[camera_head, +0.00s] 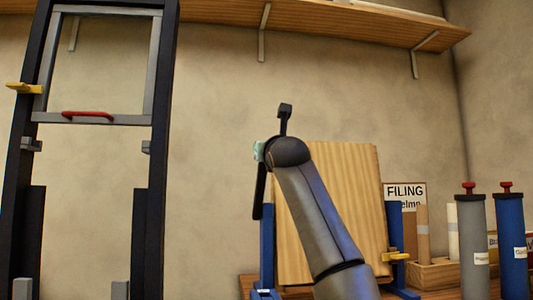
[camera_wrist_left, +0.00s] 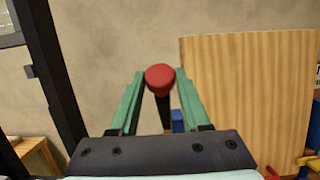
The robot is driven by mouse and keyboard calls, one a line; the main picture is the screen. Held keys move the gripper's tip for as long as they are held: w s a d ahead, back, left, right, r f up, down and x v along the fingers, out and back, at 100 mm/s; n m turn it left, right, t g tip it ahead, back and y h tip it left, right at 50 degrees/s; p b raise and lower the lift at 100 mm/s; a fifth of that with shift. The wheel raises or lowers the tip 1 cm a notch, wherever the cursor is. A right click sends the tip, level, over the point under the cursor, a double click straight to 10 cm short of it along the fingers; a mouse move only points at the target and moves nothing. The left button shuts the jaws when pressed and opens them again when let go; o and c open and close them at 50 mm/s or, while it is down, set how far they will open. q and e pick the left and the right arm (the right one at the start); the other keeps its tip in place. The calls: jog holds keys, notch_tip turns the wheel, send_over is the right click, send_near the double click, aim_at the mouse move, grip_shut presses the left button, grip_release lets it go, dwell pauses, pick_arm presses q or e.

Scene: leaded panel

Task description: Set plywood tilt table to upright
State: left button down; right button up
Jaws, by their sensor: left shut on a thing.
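The plywood tilt table (camera_head: 342,200) is a light wood board standing steeply between blue posts on a bench; I cannot tell its exact angle. In the left wrist view, the board (camera_wrist_left: 250,105) is to the right of my gripper. My left gripper (camera_head: 258,151) is at the board's upper left edge, mostly hidden behind my own wrist. In the wrist view, its green fingers (camera_wrist_left: 160,85) are shut on a round red knob (camera_wrist_left: 160,77) at the end of a black lever (camera_head: 259,190). My right gripper is not in view.
A tall black frame (camera_head: 165,100) with a grey inner frame and red handle (camera_head: 87,115) stands at left. A yellow clamp (camera_head: 396,256) is at the board's lower right. Grey (camera_head: 473,245) and blue (camera_head: 510,245) cylinders stand right. A shelf (camera_head: 350,22) hangs above.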

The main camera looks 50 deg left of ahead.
pick_arm(q)
jog(key=shift+d+f, duration=0.1)
jog(key=shift+f, duration=0.05)
dwell(0.4)
jog(key=shift+c, duration=1.9)
grip_release()
jog(key=b+v, duration=0.1)
jog(key=v, duration=1.1)
jog(key=shift+s+d, duration=0.2)
jog(key=shift+s, duration=0.05)
